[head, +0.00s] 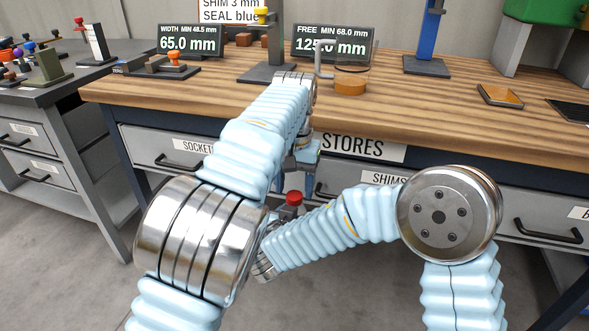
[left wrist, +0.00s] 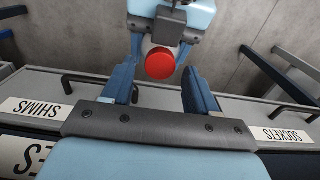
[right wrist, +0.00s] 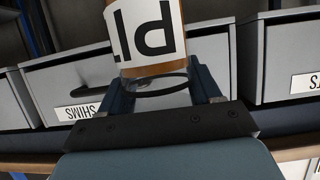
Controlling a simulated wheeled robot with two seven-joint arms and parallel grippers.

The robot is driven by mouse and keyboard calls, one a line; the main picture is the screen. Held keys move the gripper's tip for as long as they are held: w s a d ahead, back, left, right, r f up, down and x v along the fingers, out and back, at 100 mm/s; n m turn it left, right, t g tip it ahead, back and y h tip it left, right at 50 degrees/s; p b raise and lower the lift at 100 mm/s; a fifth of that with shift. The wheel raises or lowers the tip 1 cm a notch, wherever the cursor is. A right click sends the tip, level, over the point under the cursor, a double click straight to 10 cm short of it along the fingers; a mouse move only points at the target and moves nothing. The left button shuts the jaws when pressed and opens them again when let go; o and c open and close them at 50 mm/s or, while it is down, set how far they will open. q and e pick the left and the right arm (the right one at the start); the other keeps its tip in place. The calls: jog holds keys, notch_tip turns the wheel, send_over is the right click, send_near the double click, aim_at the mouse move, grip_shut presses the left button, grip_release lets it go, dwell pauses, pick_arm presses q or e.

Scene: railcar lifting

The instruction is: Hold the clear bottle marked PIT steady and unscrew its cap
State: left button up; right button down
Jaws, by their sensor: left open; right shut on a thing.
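The clear bottle (right wrist: 148,72) shows in the right wrist view, its white PIT label upside down and partly cut off. Brownish contents show at the label's edge. My right gripper (right wrist: 160,84) is shut on the bottle, with a finger on each side. The bottle's red cap (head: 294,198) shows in the head view, below my left gripper (head: 302,160). The red cap (left wrist: 160,63) also shows in the left wrist view, between the open fingers of my left gripper (left wrist: 160,75), with a gap on both sides. The bottle's body is mostly hidden in the head view.
The wooden workbench (head: 440,115) stands behind my grippers, with labelled drawers (head: 160,146) in its front. A grey side bench (head: 60,85) stands at left.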

pick_arm(q)
jog(key=shift+f, duration=0.95)
grip_shut()
jog(key=n, duration=0.3)
jog(key=shift+o, duration=0.3)
grip_release()
